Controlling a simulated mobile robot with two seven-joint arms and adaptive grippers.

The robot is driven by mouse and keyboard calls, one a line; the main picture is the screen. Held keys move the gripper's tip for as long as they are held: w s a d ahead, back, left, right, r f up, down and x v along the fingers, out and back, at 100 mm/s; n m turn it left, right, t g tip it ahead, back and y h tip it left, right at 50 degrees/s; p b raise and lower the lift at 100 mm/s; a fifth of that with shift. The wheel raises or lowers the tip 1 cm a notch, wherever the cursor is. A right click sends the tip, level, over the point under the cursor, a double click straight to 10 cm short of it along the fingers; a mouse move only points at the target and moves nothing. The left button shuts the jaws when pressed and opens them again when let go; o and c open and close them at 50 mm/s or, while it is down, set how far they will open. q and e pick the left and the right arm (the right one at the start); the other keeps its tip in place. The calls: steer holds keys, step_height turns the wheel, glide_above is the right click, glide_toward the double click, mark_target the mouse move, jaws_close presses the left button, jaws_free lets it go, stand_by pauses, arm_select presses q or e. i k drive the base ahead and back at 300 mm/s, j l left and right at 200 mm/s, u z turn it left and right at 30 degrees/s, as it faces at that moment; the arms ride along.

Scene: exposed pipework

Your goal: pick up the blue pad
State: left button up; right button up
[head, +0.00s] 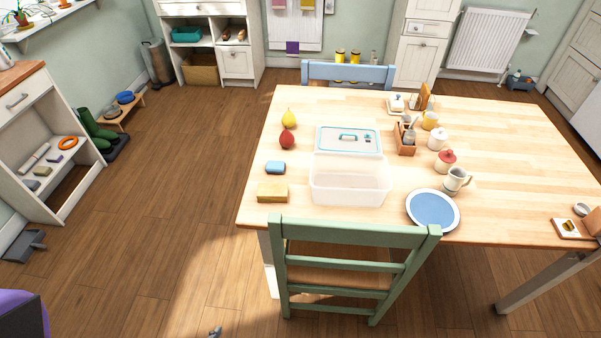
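The blue pad (275,168) is a small rounded block lying flat on the wooden table (510,130), near its left edge. It lies just behind a yellow sponge (272,193), to the left of a clear plastic box (349,186) and in front of a red fruit (287,139). Nothing covers it. A small grey tip (215,332) shows at the bottom edge of the head view, far from the pad; it may be part of my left gripper, but too little shows to tell its state. My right gripper is not in view.
A green chair (355,236) stands at the table's front edge. The box's teal-edged lid (348,139), a yellow pear (289,118) and a blue plate (433,209) are on the table. The wooden floor left of the table is open.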

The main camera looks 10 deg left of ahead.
mark_target(273, 167)
steer(key=i+j, duration=0.15)
steer(key=j, duration=0.2)
steer(key=i+j, duration=0.1)
steer(key=j, duration=0.25)
steer(key=i+j, duration=0.15)
steer(key=j, duration=0.15)
steer(key=i+j, duration=0.15)
steer(key=j, duration=0.2)
steer(key=i+j, duration=0.1)
steer(key=j, duration=0.25)
steer(key=i+j, duration=0.15)
steer(key=j, duration=0.2)
steer(key=i+j+z, duration=0.1)
steer(key=j+z, duration=0.25)
steer(key=i+j+z, duration=0.1)
steer(key=j+z, duration=0.25)
